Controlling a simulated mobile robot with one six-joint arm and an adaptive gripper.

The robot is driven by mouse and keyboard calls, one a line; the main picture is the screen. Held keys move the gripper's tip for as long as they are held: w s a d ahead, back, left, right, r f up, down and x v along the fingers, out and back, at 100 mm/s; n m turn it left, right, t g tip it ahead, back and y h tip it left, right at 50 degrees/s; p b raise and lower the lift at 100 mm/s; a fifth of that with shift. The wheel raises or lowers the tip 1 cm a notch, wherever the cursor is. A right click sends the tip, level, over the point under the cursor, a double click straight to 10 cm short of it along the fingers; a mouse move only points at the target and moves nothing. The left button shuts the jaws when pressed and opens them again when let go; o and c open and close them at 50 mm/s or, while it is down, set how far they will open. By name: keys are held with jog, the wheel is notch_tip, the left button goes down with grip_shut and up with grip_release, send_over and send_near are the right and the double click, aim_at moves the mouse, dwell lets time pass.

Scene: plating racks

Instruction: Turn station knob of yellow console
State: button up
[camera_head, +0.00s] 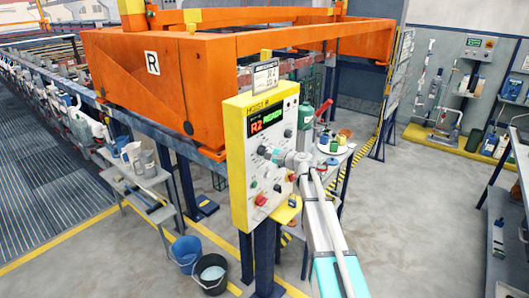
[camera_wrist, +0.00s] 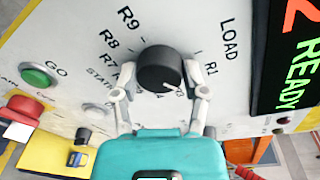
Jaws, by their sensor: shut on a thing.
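The yellow console (camera_head: 238,190) stands on a post in the middle of the head view, with its white panel facing right. Its display (camera_head: 267,121) reads R2 and READY in the head view. The station knob (camera_wrist: 160,69) is round and black, with a white pointer line toward the lower right in the wrist view, below the R1 mark. My gripper (camera_wrist: 159,76) is shut on the knob, one finger at each side. In the head view my gripper (camera_head: 275,154) reaches the panel from the right.
A green GO button (camera_wrist: 38,75) and a red button (camera_wrist: 24,108) sit left of the knob in the wrist view. An orange frame (camera_head: 150,75) stands behind the console. Two buckets (camera_head: 211,275) are on the floor at its left.

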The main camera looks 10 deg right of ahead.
dwell(0.3)
jog(key=o, duration=1.2)
jog(key=shift+w, duration=0.1)
jog(key=shift+c, duration=0.2)
